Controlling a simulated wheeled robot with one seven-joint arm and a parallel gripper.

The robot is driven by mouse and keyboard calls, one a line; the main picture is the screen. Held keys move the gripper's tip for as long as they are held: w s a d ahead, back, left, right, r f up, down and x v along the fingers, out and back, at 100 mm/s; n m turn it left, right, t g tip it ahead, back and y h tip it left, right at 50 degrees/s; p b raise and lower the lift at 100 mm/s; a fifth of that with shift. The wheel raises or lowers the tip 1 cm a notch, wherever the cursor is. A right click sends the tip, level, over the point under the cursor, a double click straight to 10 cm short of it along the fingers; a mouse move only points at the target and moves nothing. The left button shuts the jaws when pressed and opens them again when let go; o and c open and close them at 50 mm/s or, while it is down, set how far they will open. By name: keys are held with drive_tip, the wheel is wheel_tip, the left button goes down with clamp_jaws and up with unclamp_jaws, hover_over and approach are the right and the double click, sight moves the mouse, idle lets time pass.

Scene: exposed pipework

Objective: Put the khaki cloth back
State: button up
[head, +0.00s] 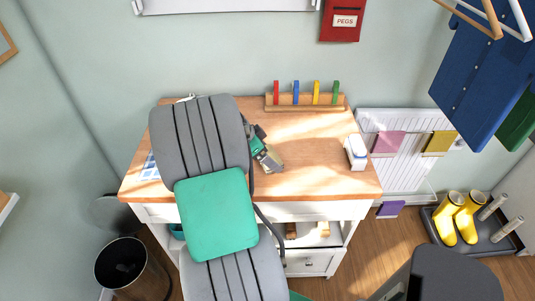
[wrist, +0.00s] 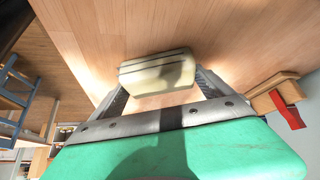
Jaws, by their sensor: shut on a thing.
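The khaki cloth (wrist: 157,72) looks like a small, folded, pale block in the wrist view. It sits between the two fingers of my gripper (wrist: 160,88), which is shut on it. In the head view my gripper (head: 265,157) is over the middle of the wooden desk top, with a beige end of the cloth (head: 275,160) showing beside the jaws. I cannot tell whether the cloth touches the desk. My arm hides part of the desk's left side.
A peg rack (head: 305,104) with coloured pegs stands at the desk's back. A white box (head: 356,152) stands at the right edge. Right of the desk, a white slatted rack (head: 412,165) bears a pink cloth (head: 388,144) and a mustard cloth (head: 439,142). A purple cloth (head: 390,209) is lower down.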

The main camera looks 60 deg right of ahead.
drive_tip(key=o, duration=0.9)
drive_tip(key=v, duration=1.2)
drive_tip(key=w+a+n+t, duration=0.4)
drive_tip(key=w+a+n, duration=0.5)
drive_tip(key=a, duration=0.2)
drive_tip(key=a+f+n+t+y, duration=0.1)
drive_tip(key=a+n, duration=0.4)
drive_tip(key=a, duration=0.4)
drive_tip(key=a+f+n+t+y, duration=0.1)
drive_tip(key=a+n+y, duration=0.1)
drive_tip(key=a+n, duration=0.4)
drive_tip(key=a+f+n+t+y, duration=0.1)
drive_tip(key=a+n, duration=0.5)
drive_tip(key=a, duration=0.6)
drive_tip(key=shift+s+a+t+y+b, duration=0.3)
drive_tip(key=shift+s+y+b, duration=0.05)
drive_tip(key=shift+y, duration=0.15)
